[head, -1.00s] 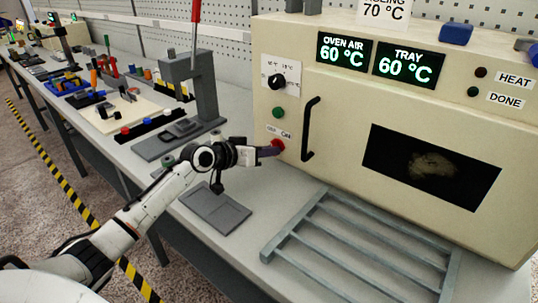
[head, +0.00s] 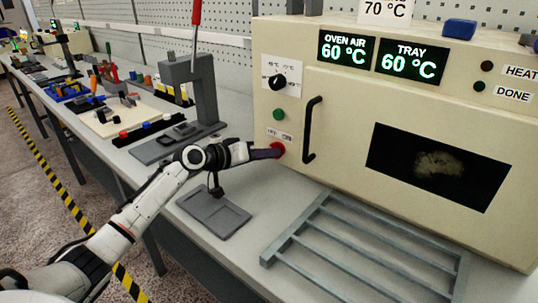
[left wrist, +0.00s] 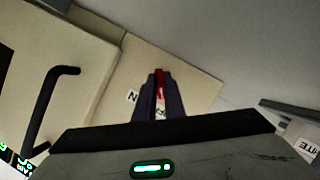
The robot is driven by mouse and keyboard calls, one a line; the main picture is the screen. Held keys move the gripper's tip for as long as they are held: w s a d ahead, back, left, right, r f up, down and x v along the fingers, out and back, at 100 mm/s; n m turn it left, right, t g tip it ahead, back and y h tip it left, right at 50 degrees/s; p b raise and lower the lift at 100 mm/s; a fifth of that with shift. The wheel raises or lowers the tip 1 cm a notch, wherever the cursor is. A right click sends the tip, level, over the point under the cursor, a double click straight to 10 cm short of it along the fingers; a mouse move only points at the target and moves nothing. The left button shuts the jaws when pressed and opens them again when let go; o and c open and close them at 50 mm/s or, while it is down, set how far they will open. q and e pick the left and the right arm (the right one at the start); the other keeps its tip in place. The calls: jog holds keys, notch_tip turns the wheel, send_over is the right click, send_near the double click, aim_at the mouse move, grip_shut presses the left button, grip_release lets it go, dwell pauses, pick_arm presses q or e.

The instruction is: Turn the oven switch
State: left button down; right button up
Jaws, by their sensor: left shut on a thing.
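The oven (head: 345,110) is a cream box at the right of the head view, with displays reading OVEN AIR 60 °C and TRAY 60 °C. Its red switch (head: 278,148) is low on the front's left side, under a green button (head: 279,114) and a black knob (head: 278,82). My left gripper (head: 272,151) is at the red switch, and its fingers cover part of it. In the left wrist view the dark fingers (left wrist: 159,98) are closed around the red switch (left wrist: 159,84). My right gripper is not in view.
A black door handle (head: 312,128) stands out just right of the switch. A grey slatted rack (head: 370,250) and a grey tray (head: 213,213) lie on the bench in front. A grey press with a red lever (head: 197,90) stands to the left.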

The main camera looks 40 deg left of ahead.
pick_arm(q)
jog(key=c, duration=1.8)
grip_release()
jog(key=shift+c, duration=0.2)
jog(key=b+v, duration=0.1)
jog(key=v, duration=0.9)
jog(key=shift+s, duration=0.15)
jog(key=shift+s+f, duration=0.1)
